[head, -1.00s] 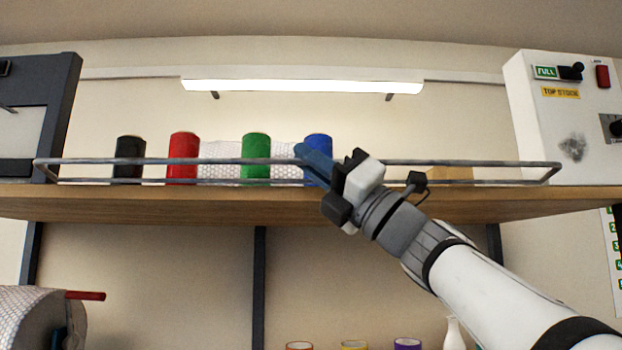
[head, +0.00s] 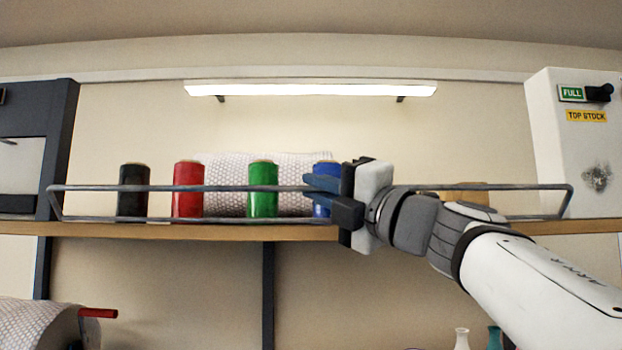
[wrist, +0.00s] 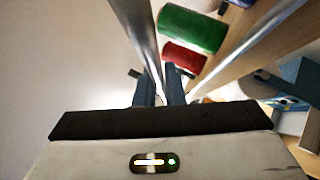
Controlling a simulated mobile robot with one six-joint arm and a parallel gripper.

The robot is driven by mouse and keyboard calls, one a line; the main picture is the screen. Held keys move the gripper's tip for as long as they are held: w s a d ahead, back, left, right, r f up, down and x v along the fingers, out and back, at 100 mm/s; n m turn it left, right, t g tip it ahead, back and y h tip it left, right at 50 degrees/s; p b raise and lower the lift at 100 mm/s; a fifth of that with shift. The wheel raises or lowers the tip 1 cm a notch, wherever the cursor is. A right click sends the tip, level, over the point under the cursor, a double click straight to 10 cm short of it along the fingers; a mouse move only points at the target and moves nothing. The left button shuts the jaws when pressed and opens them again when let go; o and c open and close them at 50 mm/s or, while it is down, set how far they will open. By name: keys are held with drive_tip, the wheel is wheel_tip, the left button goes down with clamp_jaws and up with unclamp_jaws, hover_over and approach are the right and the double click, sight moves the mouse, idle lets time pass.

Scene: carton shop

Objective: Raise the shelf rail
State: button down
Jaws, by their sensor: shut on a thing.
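The shelf rail (head: 220,188) is a long grey metal bar frame running along the front of the wooden shelf, with an upper and a lower bar. It looks level and crosses in front of the spools. My gripper (head: 318,190) is shut on the upper bar, right of the middle, in front of the blue spool (head: 323,168). Its blue fingers lie one above the other at the bar. In the wrist view a rail bar (wrist: 146,45) runs up from between the fingers (wrist: 160,92); the exact grip is partly hidden.
Black (head: 132,205), red (head: 188,176) and green (head: 263,174) spools stand behind the rail, with a bubble-wrap roll (head: 225,168) behind them. A white control box (head: 560,140) stands at the right, a dark machine (head: 58,130) at the left. Above the rail is open wall below the lamp (head: 310,88).

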drive_tip(key=shift+s, duration=0.1)
idle(0.3)
drive_tip(key=c, duration=1.7)
unclamp_jaws()
drive_tip(key=shift+a, duration=0.45)
drive_tip(key=shift+o, duration=0.9)
drive_tip(key=shift+d, duration=0.25)
drive_tip(key=shift+a, duration=0.1)
drive_tip(key=b+v, duration=0.2)
drive_tip(key=v, duration=0.5)
drive_tip(key=shift+s+d+f+b, duration=0.15)
drive_tip(key=shift+s+d+b, duration=0.05)
drive_tip(key=shift+d+b, duration=0.2)
